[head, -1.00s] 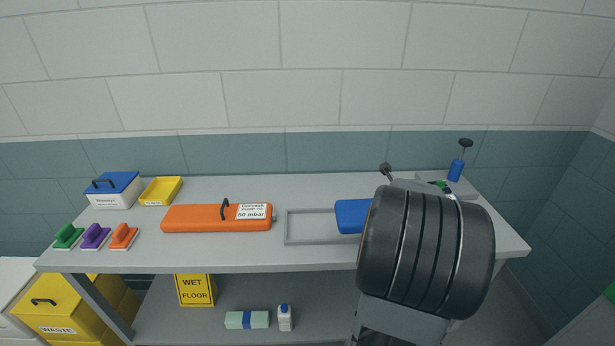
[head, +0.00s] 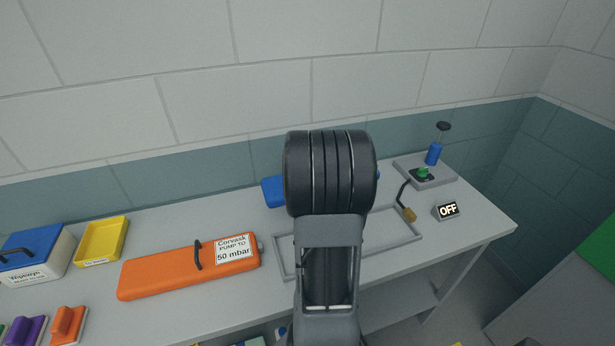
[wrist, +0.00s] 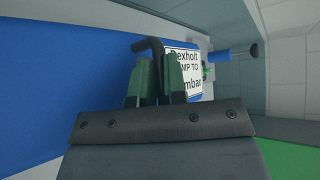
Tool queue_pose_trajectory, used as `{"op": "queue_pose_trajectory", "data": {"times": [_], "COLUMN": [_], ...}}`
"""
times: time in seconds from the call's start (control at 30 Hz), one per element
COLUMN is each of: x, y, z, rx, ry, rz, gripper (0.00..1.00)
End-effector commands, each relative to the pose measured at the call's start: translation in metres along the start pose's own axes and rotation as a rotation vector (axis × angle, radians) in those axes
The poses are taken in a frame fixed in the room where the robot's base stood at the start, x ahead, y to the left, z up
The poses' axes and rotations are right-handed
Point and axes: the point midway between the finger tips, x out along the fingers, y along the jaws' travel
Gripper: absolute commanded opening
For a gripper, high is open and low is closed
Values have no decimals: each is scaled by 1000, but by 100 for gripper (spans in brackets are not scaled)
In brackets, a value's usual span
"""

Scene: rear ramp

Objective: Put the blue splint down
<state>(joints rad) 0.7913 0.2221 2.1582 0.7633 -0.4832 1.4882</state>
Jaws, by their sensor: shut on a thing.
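The blue splint (head: 273,192) shows in the head view at the left of my arm, with most of it hidden behind the arm. In the wrist view the splint (wrist: 60,70) is a broad blue surface with a black handle (wrist: 147,46) and a white "PUMP TO" label. My gripper (wrist: 153,82) is shut on that handle with its green-padded fingers. The gripper itself is hidden in the head view. A grey rectangular frame (head: 395,247) lies on the bench, and the splint appears above and behind it.
An orange splint (head: 185,272) lies left of the frame. A yellow tray (head: 102,242) and blue-lidded box (head: 38,255) stand further left. At the right are a pump (head: 434,154), a hose with a brass end (head: 409,214) and an "OFF" sign (head: 447,210).

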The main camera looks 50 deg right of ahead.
Motion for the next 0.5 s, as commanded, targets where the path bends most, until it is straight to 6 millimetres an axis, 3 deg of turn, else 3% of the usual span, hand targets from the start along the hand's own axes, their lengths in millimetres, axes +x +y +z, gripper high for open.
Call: {"op": "queue_pose_trajectory", "data": {"times": [0.1, 0.3, 0.5], "x": [14, 36, 45], "y": [18, 51, 66], "z": [20, 28, 34], "rx": [-3, 0, 1], "ry": [1, 2, 0], "rz": [2, 0, -3], "gripper": [0, 0, 0]}}
